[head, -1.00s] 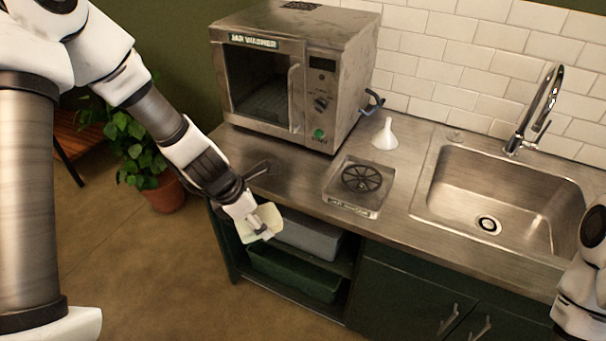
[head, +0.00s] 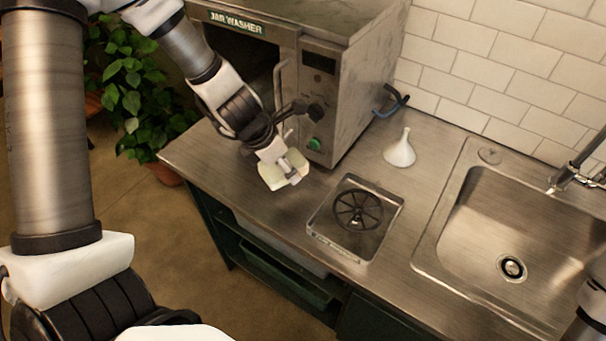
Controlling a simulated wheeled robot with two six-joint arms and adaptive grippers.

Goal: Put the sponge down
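The sponge (head: 272,178) is a small pale yellow block in the head view. My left gripper (head: 287,171) is at the sponge, with its fingers closed around it. The sponge is over the steel counter (head: 215,160), in front of the jar washer. I cannot tell whether its underside touches the counter. My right arm shows only in part at the lower right edge, and its gripper is out of view.
The jar washer (head: 345,95) stands behind my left gripper. A square rinser with a black wheel (head: 357,212) is set in the counter to the right. A white funnel (head: 400,152) and a sink (head: 500,235) lie farther right. Bare counter surrounds the sponge.

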